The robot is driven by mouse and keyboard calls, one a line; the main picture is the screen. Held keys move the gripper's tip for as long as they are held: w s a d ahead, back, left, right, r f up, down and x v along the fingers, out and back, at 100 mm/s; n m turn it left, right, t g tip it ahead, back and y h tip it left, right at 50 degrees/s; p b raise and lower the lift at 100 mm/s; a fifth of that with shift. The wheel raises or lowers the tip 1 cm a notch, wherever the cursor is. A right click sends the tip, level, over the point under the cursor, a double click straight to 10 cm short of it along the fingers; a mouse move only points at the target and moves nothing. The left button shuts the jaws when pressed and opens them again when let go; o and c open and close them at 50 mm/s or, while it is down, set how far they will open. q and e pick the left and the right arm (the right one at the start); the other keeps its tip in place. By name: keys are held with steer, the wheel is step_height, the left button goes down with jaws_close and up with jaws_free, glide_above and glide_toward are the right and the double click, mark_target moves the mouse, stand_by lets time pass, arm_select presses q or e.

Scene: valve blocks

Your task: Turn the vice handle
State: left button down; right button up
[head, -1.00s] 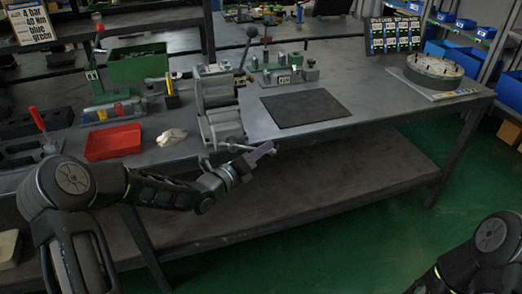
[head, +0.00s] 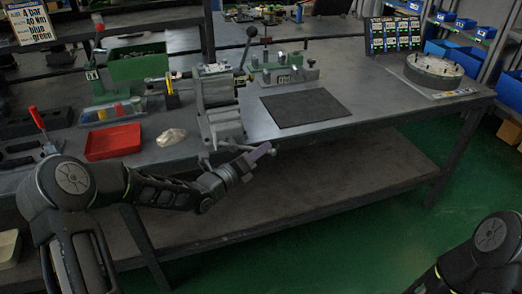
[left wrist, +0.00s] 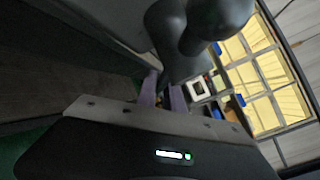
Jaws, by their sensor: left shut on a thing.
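The grey bench vice (head: 222,122) stands at the front edge of the bench in the head view. Its handle (head: 228,146) is a bar across the front of the vice, below the jaws. My left gripper (head: 262,153) is at the right part of this bar, in front of the bench edge, and is shut on it. In the left wrist view, the purple fingers of the left gripper (left wrist: 163,97) are close together beside a large dark rounded part of the handle (left wrist: 200,30). The exact contact is hidden. My right gripper is outside both views.
A red tray (head: 113,141) and a pale crumpled cloth (head: 171,137) lie left of the vice. A dark mat (head: 305,107) lies to its right. A round flange (head: 434,72) sits at the bench's right end. A lower shelf (head: 340,185) runs under the bench.

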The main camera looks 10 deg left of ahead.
arm_select(q)
steer(key=shift+f, duration=0.1)
stand_by(0.8)
steer(key=s+a+f+m+g+y+p, duration=0.3)
steer(key=s+a+f+m+g+y, duration=0.1)
steer(key=a+g+y, duration=0.3)
steer(key=shift+s+f+m+g+p, duration=0.2)
steer(key=shift+f+m+g+p, duration=0.2)
steer(key=shift+f+g, duration=0.2)
stand_by(0.5)
steer(key=c, duration=1.5)
jaws_free()
steer(key=shift+d, duration=0.1)
